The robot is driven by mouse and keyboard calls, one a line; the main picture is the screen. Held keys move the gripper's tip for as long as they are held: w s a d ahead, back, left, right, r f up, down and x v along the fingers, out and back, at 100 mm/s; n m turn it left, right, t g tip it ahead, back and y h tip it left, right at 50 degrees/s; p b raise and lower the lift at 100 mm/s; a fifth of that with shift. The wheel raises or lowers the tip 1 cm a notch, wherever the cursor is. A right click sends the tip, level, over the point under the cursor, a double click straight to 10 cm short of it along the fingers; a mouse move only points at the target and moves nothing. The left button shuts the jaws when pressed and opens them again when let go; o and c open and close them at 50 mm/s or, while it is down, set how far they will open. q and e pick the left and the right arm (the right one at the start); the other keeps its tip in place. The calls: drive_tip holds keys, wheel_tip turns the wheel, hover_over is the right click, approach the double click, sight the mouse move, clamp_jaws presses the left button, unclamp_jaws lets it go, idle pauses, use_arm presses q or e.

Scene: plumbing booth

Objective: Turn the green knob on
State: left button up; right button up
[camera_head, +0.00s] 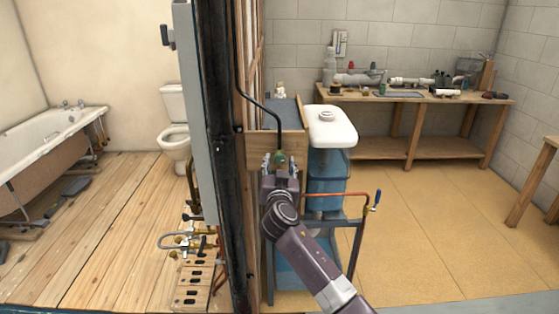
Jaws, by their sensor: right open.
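The green knob (281,158) is small in the head view, on a wooden board (262,142) at the lower end of a dark pipe (247,92). My right gripper (280,164) is open right at the knob, its fingers seemingly one on each side. I cannot tell whether they touch it. My right arm reaches up from the bottom right and hides the area below the knob. My left gripper is not in view.
A white basin (332,130) stands close to the right of the gripper, above a blue container. A dark wall edge (213,120) stands left. The floor at right is clear.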

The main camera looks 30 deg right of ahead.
drive_tip(key=shift+w+d, duration=0.25)
drive_tip(key=shift+w, duration=0.2)
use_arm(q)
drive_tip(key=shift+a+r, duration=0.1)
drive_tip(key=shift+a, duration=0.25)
use_arm(e)
drive_tip(key=c, duration=1.2)
drive_tip(key=shift+o, duration=0.2)
